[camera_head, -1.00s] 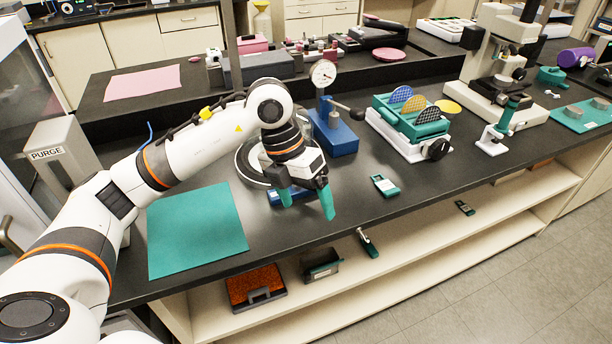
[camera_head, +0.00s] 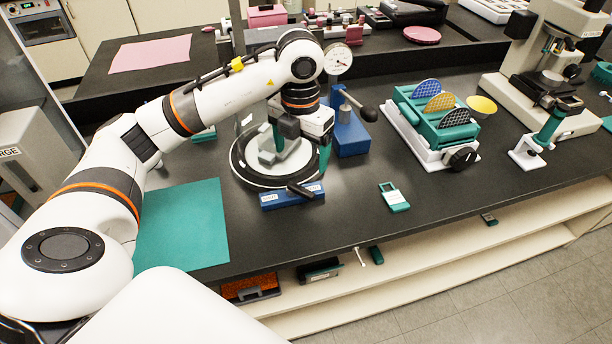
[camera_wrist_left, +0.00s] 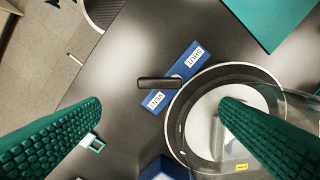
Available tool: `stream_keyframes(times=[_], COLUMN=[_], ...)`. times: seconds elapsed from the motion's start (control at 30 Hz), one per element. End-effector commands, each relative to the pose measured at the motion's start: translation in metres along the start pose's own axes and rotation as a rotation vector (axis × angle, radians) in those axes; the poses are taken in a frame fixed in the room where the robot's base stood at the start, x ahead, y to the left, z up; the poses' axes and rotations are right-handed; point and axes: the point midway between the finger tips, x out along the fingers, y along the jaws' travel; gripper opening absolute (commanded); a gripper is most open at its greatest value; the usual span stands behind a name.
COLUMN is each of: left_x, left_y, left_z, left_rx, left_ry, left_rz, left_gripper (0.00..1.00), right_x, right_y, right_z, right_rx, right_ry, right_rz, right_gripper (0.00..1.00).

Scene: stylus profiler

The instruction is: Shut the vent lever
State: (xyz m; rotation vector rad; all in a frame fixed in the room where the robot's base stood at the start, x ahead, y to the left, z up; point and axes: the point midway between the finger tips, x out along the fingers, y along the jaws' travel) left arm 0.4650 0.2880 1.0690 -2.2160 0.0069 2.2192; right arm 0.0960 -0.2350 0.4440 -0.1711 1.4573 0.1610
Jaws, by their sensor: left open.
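The vent lever (camera_wrist_left: 157,83) is a black bar on a blue base (camera_head: 270,201) at the front of a round glass chamber (camera_head: 240,170). The base also shows in the left wrist view (camera_wrist_left: 172,71), with white SHUT (camera_wrist_left: 194,58) and VENT (camera_wrist_left: 156,100) labels. The lever crosses the base at an angle, its free end past the edge and nearer the VENT label. My left gripper (camera_head: 301,150) is open and empty above the chamber, behind the lever in the head view. In the wrist view its two teal fingers (camera_wrist_left: 160,104) stand wide apart on either side of the lever, not touching it.
A blue-based dial gauge (camera_head: 349,135) stands just right of the gripper. A teal wafer rack (camera_head: 435,120) is further right. A small teal-and-white tag (camera_head: 394,197) lies near the front edge. The teal mat (camera_head: 185,228) at left is bare.

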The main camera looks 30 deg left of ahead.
Motion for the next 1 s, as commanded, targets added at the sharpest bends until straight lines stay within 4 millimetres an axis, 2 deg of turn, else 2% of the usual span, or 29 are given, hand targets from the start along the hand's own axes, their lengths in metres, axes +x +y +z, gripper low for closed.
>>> stream_keyframes(times=[0.1, 0.2, 0.33, 0.5, 0.6, 0.9, 0.93, 1.0], left_x=[0.023, 0.044, 0.068, 0.090, 0.097, 0.100, 0.100, 0.100], left_y=[0.000, 0.000, 0.000, 0.000, 0.000, 0.000, 0.000, 0.000], left_z=[0.002, 0.001, 0.001, 0.001, 0.001, 0.000, 0.000, 0.000], left_rx=[0.001, 0.000, 0.001, 0.001, 0.002, 0.002, 0.002, 0.002], left_ry=[-0.008, -0.007, -0.005, -0.003, -0.002, 0.000, 0.000, 0.000], left_rz=[-0.001, 0.000, 0.001, 0.001, 0.000, 0.001, 0.001, 0.001], left_gripper=[0.85, 0.85, 0.85, 0.85, 0.85, 0.85, 0.84, 0.72], right_x=[-0.009, -0.014, -0.019, -0.022, -0.023, -0.023, -0.023, -0.023], right_y=[0.003, 0.004, 0.003, 0.001, 0.000, 0.001, 0.001, 0.001], right_z=[-0.019, -0.026, -0.023, -0.006, -0.001, -0.007, -0.007, -0.009], right_rx=[0.000, 0.000, 0.000, -0.001, -0.001, -0.001, -0.001, -0.001], right_ry=[0.028, 0.040, 0.036, 0.013, 0.005, 0.012, 0.013, 0.015], right_rz=[0.004, 0.005, 0.005, 0.001, 0.000, 0.002, 0.002, 0.002], right_gripper=[0.89, 0.89, 0.89, 0.89, 0.89, 0.89, 0.89, 0.89])
